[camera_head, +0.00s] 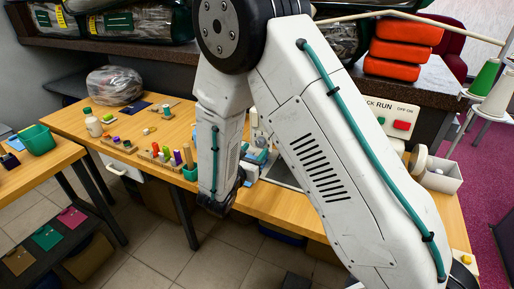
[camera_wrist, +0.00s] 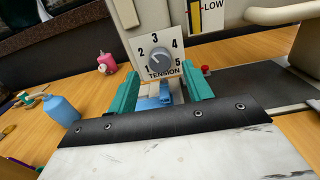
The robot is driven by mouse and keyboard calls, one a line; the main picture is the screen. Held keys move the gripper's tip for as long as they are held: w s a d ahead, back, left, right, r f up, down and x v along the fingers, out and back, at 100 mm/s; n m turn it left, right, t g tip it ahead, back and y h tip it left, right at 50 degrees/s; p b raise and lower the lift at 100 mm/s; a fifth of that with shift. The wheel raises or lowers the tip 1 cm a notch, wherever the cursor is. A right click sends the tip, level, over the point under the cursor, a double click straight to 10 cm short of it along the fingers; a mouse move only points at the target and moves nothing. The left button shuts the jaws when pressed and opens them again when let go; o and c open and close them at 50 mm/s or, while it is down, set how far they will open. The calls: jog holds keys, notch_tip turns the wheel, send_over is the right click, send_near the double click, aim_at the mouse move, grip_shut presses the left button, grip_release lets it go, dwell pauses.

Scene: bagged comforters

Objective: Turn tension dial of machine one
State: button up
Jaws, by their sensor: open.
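The tension dial (camera_wrist: 160,61) is a round grey knob on a white plate in the wrist view. The numbers 2 to 5 show around it, with "TENSION" below. Its exact setting is hard to read. The plate sits on a pale machine (camera_wrist: 232,22). My gripper (camera_wrist: 160,74) is open, its two teal fingers apart with the dial ahead of the gap. No contact with the knob shows. In the head view my arm hides the dial and most of the machine; its panel (camera_head: 393,113) reading "CK RUN" shows at right.
A blue bottle (camera_wrist: 62,111) and a pink spool (camera_wrist: 106,62) stand left of the dial. In the head view, thread spools (camera_head: 165,153) and a bagged bundle (camera_head: 114,86) lie on the wooden table (camera_head: 65,122). Orange folded stacks (camera_head: 400,47) sit on the shelf behind.

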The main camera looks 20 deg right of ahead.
aim_at(260, 142)
jog(key=shift+x, duration=1.4)
jog(key=c, duration=1)
jog(key=shift+o, duration=0.2)
jog(key=shift+n, duration=3)
jog(key=o, duration=1)
jog(key=shift+c, duration=0.2)
